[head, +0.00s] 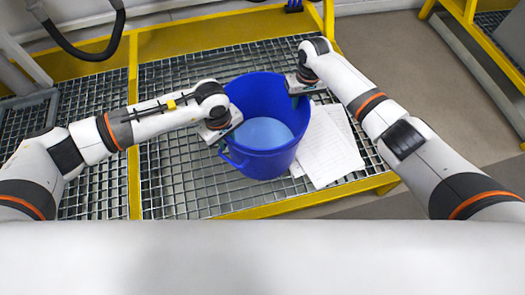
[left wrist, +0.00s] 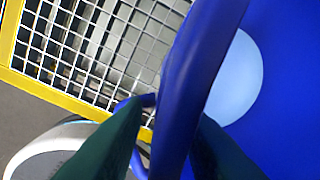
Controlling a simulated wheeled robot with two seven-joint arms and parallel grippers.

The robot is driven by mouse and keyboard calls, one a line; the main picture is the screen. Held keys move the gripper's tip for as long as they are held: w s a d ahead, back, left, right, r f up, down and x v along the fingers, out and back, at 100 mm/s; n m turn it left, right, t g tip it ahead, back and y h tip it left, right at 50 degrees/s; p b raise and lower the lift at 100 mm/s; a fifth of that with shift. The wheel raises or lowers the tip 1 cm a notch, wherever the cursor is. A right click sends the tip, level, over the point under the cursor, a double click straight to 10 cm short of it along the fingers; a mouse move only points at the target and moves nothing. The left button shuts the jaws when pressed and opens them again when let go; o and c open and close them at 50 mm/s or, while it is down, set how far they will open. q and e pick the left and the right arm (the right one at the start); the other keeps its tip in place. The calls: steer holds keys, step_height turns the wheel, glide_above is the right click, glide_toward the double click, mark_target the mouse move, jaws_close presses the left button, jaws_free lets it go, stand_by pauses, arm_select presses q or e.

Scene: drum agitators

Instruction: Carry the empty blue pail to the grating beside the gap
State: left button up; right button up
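The blue pail (head: 243,97) stands upright over the grating (head: 180,182), with its open top facing up. A pale blue round area (head: 264,132) shows inside it; I cannot tell whether this is its bottom or a liquid. My left gripper (head: 219,136) is at the pail's left rim. In the left wrist view its dark fingers (left wrist: 170,140) lie close on both sides of the pail's rim (left wrist: 190,70). My right gripper (head: 297,87) is at the pail's upper right rim; its fingertips are too hidden to tell whether they are shut. The pail's underside is hidden.
White printed sheets (head: 330,148) lie on the grating just right of the pail. A yellow frame edge (head: 300,202) bounds the grating in front, and a yellow bar (head: 134,150) divides it at left. Open grating lies left of the pail. Grey floor (head: 400,55) is at right.

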arm_select(q)
steer(key=shift+r, duration=0.6)
arm_select(e)
steer(key=shift+a, duration=0.1)
arm_select(q)
step_height(320, 180, up, 11)
steer(key=shift+s+a+f, duration=0.15)
steer(key=shift+s+a, duration=0.1)
arm_select(e)
step_height(320, 180, up, 12)
steer(key=shift+d, duration=0.35)
